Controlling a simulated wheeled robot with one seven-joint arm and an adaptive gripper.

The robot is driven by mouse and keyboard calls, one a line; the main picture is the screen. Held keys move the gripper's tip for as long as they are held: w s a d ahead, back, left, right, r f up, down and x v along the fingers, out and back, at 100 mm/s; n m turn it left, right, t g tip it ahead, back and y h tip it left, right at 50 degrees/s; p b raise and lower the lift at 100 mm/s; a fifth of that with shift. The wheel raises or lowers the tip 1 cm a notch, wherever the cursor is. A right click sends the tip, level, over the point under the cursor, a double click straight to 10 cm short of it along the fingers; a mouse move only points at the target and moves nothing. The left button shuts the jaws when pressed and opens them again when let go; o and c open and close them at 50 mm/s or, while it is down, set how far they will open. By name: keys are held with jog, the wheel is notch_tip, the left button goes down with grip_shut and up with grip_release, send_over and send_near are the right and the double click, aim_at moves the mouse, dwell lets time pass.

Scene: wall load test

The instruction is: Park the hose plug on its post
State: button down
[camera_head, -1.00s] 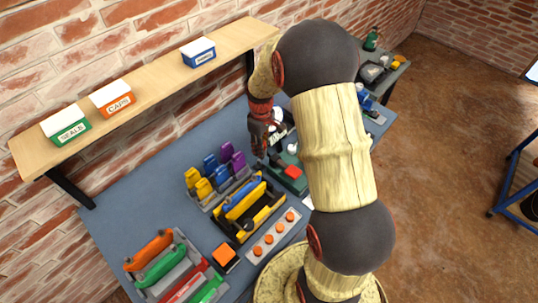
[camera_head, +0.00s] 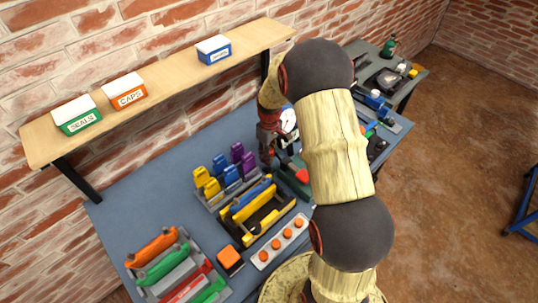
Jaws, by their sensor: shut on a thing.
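My gripper (camera_head: 270,150) hangs over the back middle of the blue bench, beside a round white gauge (camera_head: 288,121). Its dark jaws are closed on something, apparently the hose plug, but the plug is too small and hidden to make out. A green block with a red top (camera_head: 302,176) lies just right of and below the gripper, partly behind my arm. I cannot pick out the post with certainty.
Yellow, blue and purple pieces (camera_head: 222,172) stand in a rack left of the gripper. A yellow-black tray (camera_head: 272,232) and an orange-button strip (camera_head: 264,257) lie in front. A wooden shelf (camera_head: 170,86) with boxes runs above.

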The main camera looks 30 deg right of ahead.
jog(key=shift+f, duration=0.25)
jog(key=shift+f+b, duration=0.3)
jog(key=shift+f+b, duration=0.35)
jog(key=shift+f, duration=0.35)
jog(key=c, duration=1.4)
grip_release()
jog(key=shift+o, duration=0.7)
jog(key=shift+o, duration=0.8)
